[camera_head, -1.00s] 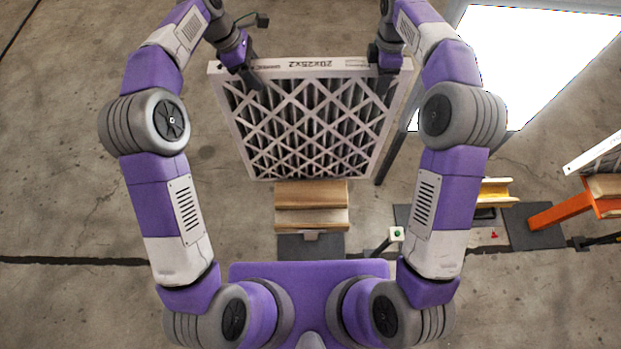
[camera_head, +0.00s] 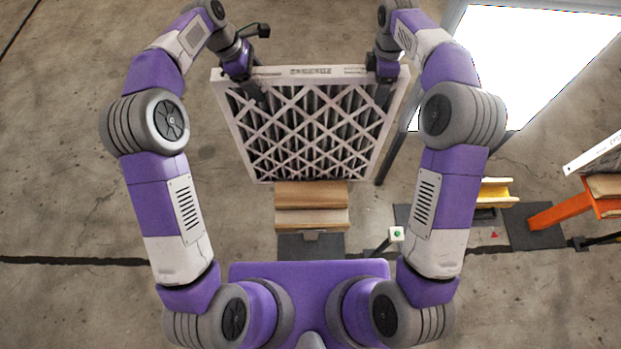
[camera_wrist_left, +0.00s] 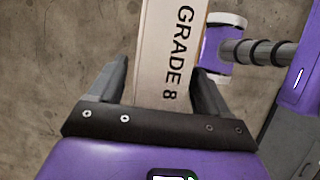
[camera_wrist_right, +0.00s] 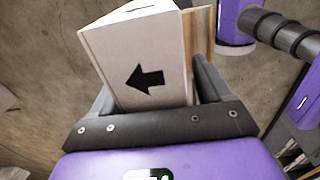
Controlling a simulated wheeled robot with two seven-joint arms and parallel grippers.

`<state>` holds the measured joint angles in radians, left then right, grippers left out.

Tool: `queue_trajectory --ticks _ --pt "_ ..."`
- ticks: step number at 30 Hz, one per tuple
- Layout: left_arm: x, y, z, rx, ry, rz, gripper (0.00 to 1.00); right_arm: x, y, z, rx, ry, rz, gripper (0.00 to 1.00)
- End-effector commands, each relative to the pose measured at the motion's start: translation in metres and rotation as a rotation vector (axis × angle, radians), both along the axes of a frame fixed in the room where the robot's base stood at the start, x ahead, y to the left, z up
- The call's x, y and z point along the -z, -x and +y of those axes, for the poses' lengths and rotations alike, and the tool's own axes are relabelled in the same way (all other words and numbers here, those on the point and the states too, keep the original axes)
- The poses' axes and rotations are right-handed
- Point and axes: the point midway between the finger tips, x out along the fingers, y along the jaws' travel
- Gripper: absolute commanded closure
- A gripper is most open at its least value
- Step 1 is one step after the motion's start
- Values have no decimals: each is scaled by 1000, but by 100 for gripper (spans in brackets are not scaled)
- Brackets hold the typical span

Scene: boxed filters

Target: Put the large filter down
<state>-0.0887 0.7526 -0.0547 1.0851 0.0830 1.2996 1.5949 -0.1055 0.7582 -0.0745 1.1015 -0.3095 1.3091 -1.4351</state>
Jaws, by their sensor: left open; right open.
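The large filter (camera_head: 310,130) stands in the middle of the head view, a white cardboard frame with a diagonal lattice over grey pleats. Its lower edge shows just behind the wooden blocks; what bears it is hidden. My left gripper (camera_head: 258,92) is at its left side, and my right gripper (camera_head: 385,90) is at its right side. In the left wrist view the open left fingers (camera_wrist_left: 163,82) straddle the side marked "GRADE 8" with gaps. In the right wrist view the open right fingers (camera_wrist_right: 152,88) stand either side of the frame with the black arrow.
Wooden blocks (camera_head: 312,206) on a dark base stand in front of the filter. To the right are a yellow piece (camera_head: 497,191), an orange support (camera_head: 560,210) and another white-framed filter (camera_head: 597,152). A bright white panel (camera_head: 530,60) is at the upper right. Floor at left is clear.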

Motion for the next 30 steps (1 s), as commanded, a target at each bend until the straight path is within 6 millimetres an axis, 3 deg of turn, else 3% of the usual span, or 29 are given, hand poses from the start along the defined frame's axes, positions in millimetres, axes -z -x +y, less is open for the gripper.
queue_trajectory --ticks 7,19,30 --pt "-13 -1 5 -2 0 -4 22 0 0 0 0 0 0 22" --pt "-86 -1 36 -2 -1 -5 22 0 0 0 0 0 0 22" --pt "-109 0 45 -1 0 0 22 0 0 0 0 0 0 22"
